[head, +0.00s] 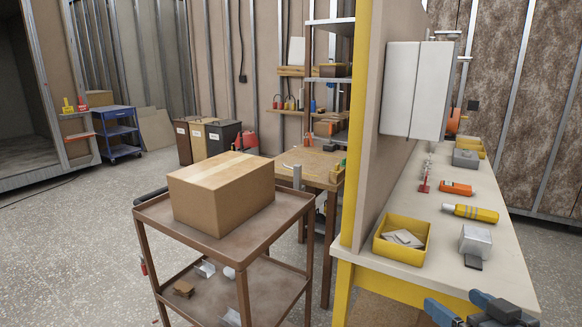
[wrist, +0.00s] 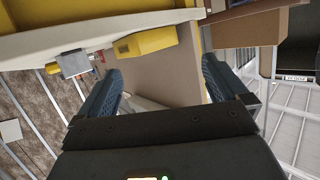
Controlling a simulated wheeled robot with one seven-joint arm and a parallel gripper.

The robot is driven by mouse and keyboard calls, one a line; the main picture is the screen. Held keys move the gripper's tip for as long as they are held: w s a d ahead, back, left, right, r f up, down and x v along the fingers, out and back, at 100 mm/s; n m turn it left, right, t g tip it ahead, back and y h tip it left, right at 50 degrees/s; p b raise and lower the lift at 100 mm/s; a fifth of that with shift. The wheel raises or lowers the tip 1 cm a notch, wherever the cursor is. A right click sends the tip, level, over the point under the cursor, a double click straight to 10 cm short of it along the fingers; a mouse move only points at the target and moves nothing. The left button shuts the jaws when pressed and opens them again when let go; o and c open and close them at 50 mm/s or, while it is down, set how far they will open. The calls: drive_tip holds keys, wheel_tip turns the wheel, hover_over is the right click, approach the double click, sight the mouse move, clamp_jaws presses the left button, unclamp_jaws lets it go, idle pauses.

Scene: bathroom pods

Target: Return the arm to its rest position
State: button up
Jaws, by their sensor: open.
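My gripper (head: 461,304) shows at the lower right of the head view, in front of the workbench's near edge. In the wrist view my gripper (wrist: 160,85) has its two blue-grey fingers spread wide, with nothing held between them. The arm behind it is mostly out of the head view. The workbench (head: 408,268) has a pale top and a yellow frame.
On the bench, a yellow bin (head: 401,238), a grey metal box (head: 475,241) and a yellow tool (head: 470,213) lie near my gripper. A brown cart (head: 225,248) with a cardboard box (head: 222,190) stands left. Floor at far left (head: 75,225) is clear.

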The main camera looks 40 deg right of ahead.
drive_tip(key=s+a+f, duration=0.2)
drive_tip(key=a+f, duration=0.2)
drive_tip(key=a, duration=0.6)
drive_tip(key=s+a+r+n+y, duration=0.2)
drive_tip(key=s+a, duration=0.4)
drive_tip(key=a, duration=0.3)
drive_tip(key=s+a+r+n+t+y, duration=0.1)
drive_tip(key=s+a+r+n+y, duration=0.1)
drive_tip(key=s+a, duration=0.5)
drive_tip(key=shift+s+a+n+t+y, duration=0.2)
drive_tip(key=shift+a+n+t+y, duration=0.1)
drive_tip(key=shift+a+n+y, duration=0.55)
drive_tip(key=shift+r, duration=0.1)
